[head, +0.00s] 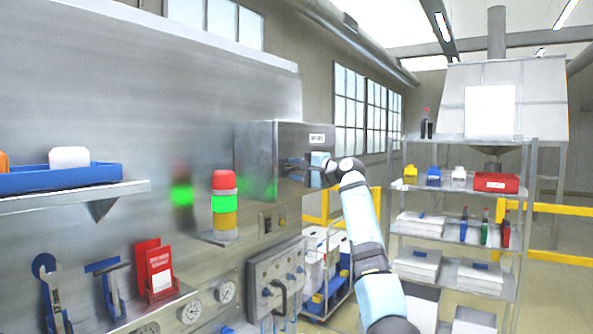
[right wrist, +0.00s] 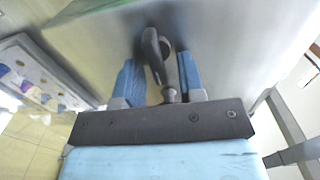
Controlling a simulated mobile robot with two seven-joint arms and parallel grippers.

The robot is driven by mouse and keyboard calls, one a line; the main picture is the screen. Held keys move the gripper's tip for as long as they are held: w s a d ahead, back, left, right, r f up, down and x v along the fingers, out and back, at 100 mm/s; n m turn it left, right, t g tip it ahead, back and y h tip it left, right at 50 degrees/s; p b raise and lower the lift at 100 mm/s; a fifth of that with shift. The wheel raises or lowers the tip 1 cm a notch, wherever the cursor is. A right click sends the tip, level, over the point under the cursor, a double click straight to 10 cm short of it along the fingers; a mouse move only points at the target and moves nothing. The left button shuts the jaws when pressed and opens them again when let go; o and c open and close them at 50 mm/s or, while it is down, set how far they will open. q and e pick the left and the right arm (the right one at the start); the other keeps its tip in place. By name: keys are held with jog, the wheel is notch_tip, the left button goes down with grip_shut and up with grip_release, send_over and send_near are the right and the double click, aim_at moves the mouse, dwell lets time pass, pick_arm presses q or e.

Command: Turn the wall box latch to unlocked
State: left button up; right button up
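The steel wall box (head: 256,155) is fixed to the metal wall, with a small white label near the top of its right-hand face. Its dark latch handle (right wrist: 157,58) shows in the right wrist view, slightly slanted against the grey box face. My right gripper (head: 306,171) is at that face of the box; the latch is too small to make out in the head view. In the right wrist view my right gripper (right wrist: 162,82) has its blue finger pads apart, one on each side of the handle. A gap shows left of the handle; contact on the right is unclear. My left gripper is out of view.
A signal tower (head: 224,205) with its green section lit stands left of the box. Below is a grey panel (head: 276,280) with a handle. A shelf with a blue tray (head: 60,178) is at left. A stocked rack (head: 460,230) stands at right, near yellow rails.

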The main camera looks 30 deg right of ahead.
jog(key=b+v, duration=0.4)
jog(key=v, duration=0.9)
jog(key=shift+s+b, duration=0.25)
jog(key=shift+b, duration=0.05)
